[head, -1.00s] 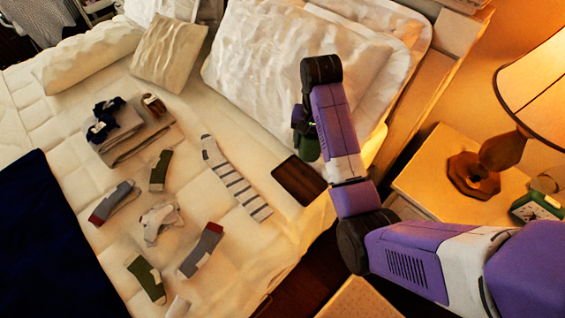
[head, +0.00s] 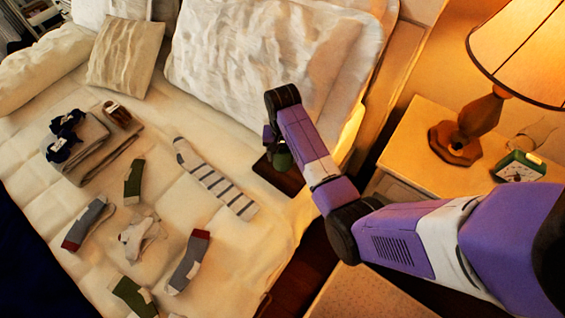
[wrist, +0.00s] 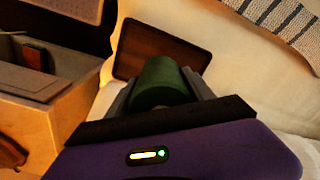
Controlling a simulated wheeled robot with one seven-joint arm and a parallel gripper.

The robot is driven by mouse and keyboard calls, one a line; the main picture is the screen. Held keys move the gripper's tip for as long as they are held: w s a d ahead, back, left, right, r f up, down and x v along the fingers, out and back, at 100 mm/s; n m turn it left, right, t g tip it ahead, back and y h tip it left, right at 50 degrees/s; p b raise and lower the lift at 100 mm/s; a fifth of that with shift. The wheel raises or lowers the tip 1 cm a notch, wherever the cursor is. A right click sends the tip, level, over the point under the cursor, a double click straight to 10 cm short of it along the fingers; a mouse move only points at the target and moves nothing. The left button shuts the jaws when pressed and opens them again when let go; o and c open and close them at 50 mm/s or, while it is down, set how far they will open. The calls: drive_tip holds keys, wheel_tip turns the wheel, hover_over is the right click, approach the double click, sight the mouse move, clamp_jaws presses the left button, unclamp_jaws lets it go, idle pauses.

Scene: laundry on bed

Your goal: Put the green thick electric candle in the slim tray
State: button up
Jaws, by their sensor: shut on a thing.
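The green thick candle (wrist: 160,82) is held between the fingers of my gripper (wrist: 160,95) in the wrist view. In the head view the candle (head: 283,158) shows as a dark green shape under my gripper (head: 276,145), in front of the slim tray. The slim tray (wrist: 150,42) is a dark brown flat rectangle on the bed, just beyond the candle in the wrist view. The tray (head: 284,182) lies near the bed's right edge in the head view, partly covered by the candle. I cannot tell whether candle and tray touch.
A striped sock (head: 215,180) lies left of the tray. Several other socks and a stack of folded clothes (head: 85,150) lie further left. Pillows (head: 260,65) are behind.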

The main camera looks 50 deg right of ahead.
sight(283, 164)
drive_tip(key=shift+f, duration=2.45)
drive_tip(key=shift+f, duration=0.15)
drive_tip(key=o, duration=1.5)
wheel_tip(283, 164, up, 12)
drive_tip(key=shift+r, duration=0.15)
